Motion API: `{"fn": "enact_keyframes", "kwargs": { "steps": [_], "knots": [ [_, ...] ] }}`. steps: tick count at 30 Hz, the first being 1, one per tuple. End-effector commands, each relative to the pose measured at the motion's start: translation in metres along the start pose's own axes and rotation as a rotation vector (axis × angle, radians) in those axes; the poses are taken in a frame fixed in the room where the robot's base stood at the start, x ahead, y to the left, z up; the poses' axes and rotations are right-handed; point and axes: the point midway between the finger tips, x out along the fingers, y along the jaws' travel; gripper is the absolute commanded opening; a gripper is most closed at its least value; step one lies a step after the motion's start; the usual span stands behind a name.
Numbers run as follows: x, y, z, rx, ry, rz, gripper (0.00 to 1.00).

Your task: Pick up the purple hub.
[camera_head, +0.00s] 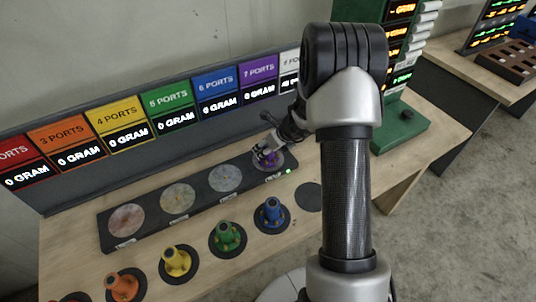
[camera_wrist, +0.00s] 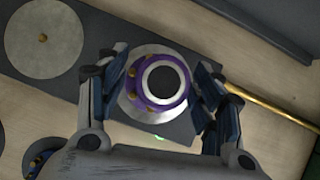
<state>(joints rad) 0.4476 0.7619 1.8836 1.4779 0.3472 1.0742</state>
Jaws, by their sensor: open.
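The purple hub (camera_wrist: 148,103) sits on the last round metal plate at the right end of the dark scale bar. In the wrist view I look down on it: a purple body with brass ports and a pale ring around a dark centre. In the head view it (camera_head: 275,161) is partly hidden by my gripper. My gripper (camera_wrist: 158,92) is open, with its fingers on the left and right of the hub. The right finger is very close to the hub; I cannot tell whether it touches.
The dark scale bar (camera_head: 158,238) has other empty round plates to the left. Blue (camera_head: 271,213), green (camera_head: 227,237), yellow (camera_head: 177,261) and orange (camera_head: 122,286) hubs stand on dark pads in front. An empty pad (camera_head: 308,197) lies at right. Port display panels (camera_head: 165,108) stand behind.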

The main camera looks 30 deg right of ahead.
Motion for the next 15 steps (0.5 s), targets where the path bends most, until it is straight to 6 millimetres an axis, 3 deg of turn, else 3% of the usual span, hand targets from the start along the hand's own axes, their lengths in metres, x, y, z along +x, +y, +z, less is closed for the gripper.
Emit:
{"fn": "enact_keyframes", "kwargs": {
  "steps": [8,15],
  "knots": [
    [0.0027,-0.0002,0.0008,-0.001,-0.001,-0.001,0.61],
    [0.0026,-0.0001,0.0007,-0.001,-0.001,-0.001,0.45]
  ]
}}
